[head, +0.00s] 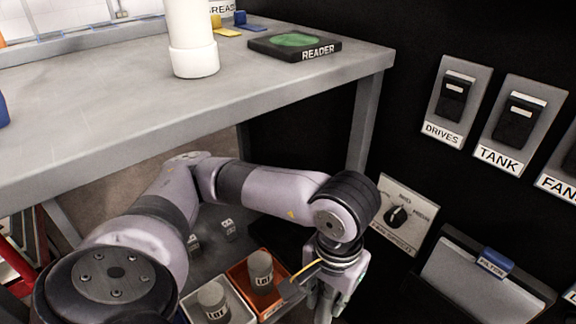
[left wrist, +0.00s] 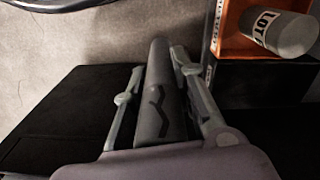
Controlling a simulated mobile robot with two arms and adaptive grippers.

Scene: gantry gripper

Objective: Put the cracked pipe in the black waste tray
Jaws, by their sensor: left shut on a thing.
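The cracked pipe (left wrist: 157,100) is a dark grey cylinder with a black zigzag crack line along its side. My left gripper (left wrist: 158,66) is shut on it in the left wrist view, with one finger on each side. In the head view my left gripper (head: 326,297) hangs low, right of the orange tray, and the pipe is hard to make out there. A flat black shape (left wrist: 52,115) lies beyond the left finger in the left wrist view. I cannot tell whether it is the black waste tray. My right gripper is not in view.
An orange tray (head: 284,266) holds a LOT cylinder (head: 261,268). A pale tray beside it holds another LOT cylinder (head: 213,300). The grey table (head: 110,110) overhangs at upper left. A black wall with switches (head: 453,98) and a dial (head: 397,216) stands at right.

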